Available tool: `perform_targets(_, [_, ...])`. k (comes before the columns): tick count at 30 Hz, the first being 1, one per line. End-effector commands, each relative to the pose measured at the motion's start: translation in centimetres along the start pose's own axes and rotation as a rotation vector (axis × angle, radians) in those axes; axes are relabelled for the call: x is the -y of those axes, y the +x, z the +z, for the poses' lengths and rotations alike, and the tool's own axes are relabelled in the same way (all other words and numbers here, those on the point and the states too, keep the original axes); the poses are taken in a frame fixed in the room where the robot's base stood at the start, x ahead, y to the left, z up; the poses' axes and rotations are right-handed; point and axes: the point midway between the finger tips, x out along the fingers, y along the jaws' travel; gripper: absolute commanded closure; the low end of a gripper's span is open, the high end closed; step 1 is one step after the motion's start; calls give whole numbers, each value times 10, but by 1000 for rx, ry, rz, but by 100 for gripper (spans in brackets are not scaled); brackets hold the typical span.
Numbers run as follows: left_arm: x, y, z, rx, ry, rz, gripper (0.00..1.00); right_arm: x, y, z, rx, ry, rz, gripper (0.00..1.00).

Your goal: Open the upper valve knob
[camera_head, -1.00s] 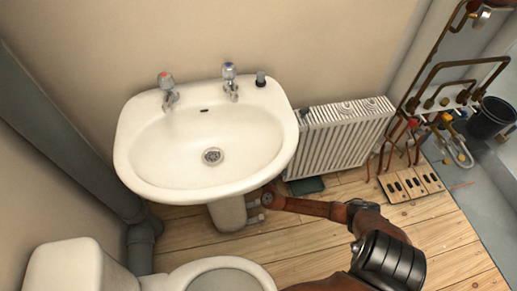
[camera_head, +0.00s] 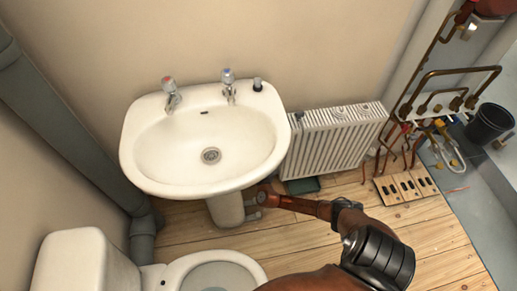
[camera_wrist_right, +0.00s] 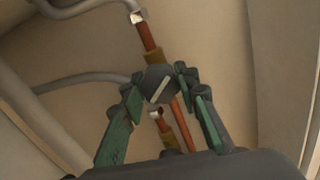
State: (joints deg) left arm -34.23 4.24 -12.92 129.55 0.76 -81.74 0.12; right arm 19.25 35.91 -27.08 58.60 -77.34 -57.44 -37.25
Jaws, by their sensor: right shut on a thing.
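The upper valve knob (camera_wrist_right: 157,76) is a dark, many-sided knob with a pale bar across its face, seen in the right wrist view. It sits on a copper pipe with a brass fitting. My right gripper (camera_wrist_right: 161,84) has its green-grey fingers shut on the knob, one on each side. A second brass fitting (camera_wrist_right: 167,138) on copper pipe shows lower, between the fingers. In the head view my right arm reaches in from the lower right to beneath the sink (camera_head: 207,180). The fingers and knob are not clear there. My left gripper is not in view.
Grey pipes (camera_wrist_right: 85,83) run close to the left of the fingers. A radiator (camera_head: 335,145) stands right of the sink, and a toilet (camera_head: 210,272) is at the front left. Copper pipework (camera_head: 455,85) and a black bucket (camera_head: 490,122) are at the right.

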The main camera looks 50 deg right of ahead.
Motion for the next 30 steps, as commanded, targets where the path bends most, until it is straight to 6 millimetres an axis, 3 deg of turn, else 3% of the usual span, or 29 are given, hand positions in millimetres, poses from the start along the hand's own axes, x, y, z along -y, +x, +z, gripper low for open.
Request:
perform_targets(15, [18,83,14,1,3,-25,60,-1,-1,2,-1,-482,1,95])
perform_targets(30, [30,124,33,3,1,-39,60,0,-2,-1,-3,-786,2,95])
